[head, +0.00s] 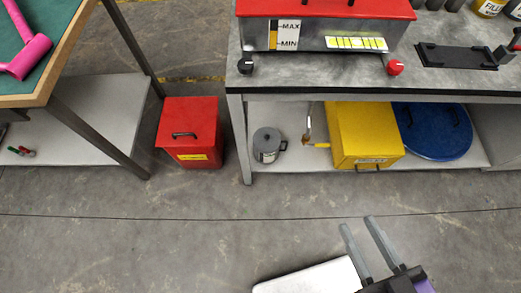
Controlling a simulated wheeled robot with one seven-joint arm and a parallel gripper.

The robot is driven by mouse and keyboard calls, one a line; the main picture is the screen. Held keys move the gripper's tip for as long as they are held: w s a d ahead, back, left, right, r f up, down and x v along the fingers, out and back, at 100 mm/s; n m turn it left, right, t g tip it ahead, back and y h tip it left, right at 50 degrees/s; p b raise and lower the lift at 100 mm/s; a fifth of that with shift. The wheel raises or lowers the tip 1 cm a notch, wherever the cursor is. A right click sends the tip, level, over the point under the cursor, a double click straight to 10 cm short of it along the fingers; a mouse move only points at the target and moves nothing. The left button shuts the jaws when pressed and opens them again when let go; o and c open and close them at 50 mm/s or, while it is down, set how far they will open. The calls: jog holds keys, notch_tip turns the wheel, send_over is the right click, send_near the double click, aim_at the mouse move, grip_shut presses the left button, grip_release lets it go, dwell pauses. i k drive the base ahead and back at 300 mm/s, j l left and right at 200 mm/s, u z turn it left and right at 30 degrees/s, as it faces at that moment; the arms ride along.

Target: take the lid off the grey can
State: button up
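The grey can (267,151) stands upright on the lower shelf of the workbench, near its left front corner. Its grey lid (266,135) is on top, with a small dark knob. A handle shows on the can's right side and a pale label on its front. My gripper (357,224) is at the lower right, over the floor in front of the bench. Its two long grey fingers are apart with nothing between them. It is well away from the can.
A yellow box (365,135) and a blue round lid (432,131) are right of the can on the shelf (300,163). A brush with a yellow handle (318,145) lies beside the can. A red bin (188,132) stands left of the bench leg (240,140). The floor in front is clear.

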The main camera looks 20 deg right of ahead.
aim_at(265, 139)
jog(key=i+l, duration=0.1)
jog(key=i, duration=0.45)
jog(key=i+l+u, duration=0.1)
jog(key=i, duration=0.4)
